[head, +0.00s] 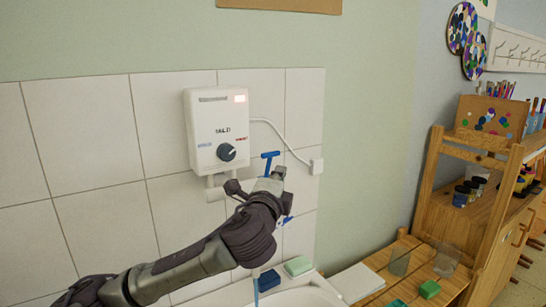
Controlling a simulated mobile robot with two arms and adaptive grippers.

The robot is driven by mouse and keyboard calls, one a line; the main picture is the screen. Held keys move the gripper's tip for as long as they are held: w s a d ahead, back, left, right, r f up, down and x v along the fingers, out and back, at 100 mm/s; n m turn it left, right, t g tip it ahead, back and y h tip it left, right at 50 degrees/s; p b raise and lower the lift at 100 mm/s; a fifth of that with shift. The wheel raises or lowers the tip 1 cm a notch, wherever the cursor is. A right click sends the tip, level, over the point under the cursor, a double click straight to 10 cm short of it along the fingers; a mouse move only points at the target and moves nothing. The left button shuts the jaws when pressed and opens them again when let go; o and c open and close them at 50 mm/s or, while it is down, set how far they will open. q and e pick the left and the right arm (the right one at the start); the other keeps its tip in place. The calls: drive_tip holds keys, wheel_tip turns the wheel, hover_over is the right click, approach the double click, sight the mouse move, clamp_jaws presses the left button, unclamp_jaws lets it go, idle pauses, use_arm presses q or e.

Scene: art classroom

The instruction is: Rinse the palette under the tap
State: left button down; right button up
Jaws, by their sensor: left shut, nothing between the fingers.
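My left gripper (272,181) is shut and empty in the head view, at the end of the dark arm from the left. It is in front of the wall tiles, just below and right of the white water heater (216,129). A blue T-shaped handle (270,157) shows right at the gripper; I cannot tell whether they touch. The tap's body is mostly hidden behind my arm. A thin blue strip (256,292) hangs below the arm over the white basin (300,297); it may be water. No palette shows at the basin. My right gripper is not in view.
A green sponge (298,266) lies on the basin's back edge. To the right, a slatted wooden rack (405,262) holds clear cups and green blocks. A wooden shelf (480,215) with paint jars stands further right. Colour-dotted palette shapes (462,28) hang on the wall.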

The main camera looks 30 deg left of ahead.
sight(268, 154)
use_arm(q)
drive_tip(key=w+a+p, duration=0.1)
drive_tip(key=w, duration=0.1)
drive_tip(key=w+a+r, duration=0.1)
drive_tip(key=w+a, duration=0.1)
drive_tip(key=shift+w+a+p, duration=0.15)
drive_tip(key=shift+p, duration=0.25)
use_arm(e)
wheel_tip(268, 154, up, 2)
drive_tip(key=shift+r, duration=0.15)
use_arm(q)
drive_tip(key=shift+w+a, duration=0.15)
drive_tip(key=shift+a, duration=0.3)
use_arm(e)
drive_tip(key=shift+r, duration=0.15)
use_arm(q)
drive_tip(key=shift+w+f, duration=0.1)
drive_tip(key=shift+r+p, duration=0.2)
drive_tip(key=shift+p, duration=0.15)
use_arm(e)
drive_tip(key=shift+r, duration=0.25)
use_arm(q)
drive_tip(key=a+n+g+p, duration=0.1)
drive_tip(key=p, duration=0.1)
drive_tip(key=w+a+r+n+g+p, duration=0.1)
drive_tip(key=p, duration=0.2)
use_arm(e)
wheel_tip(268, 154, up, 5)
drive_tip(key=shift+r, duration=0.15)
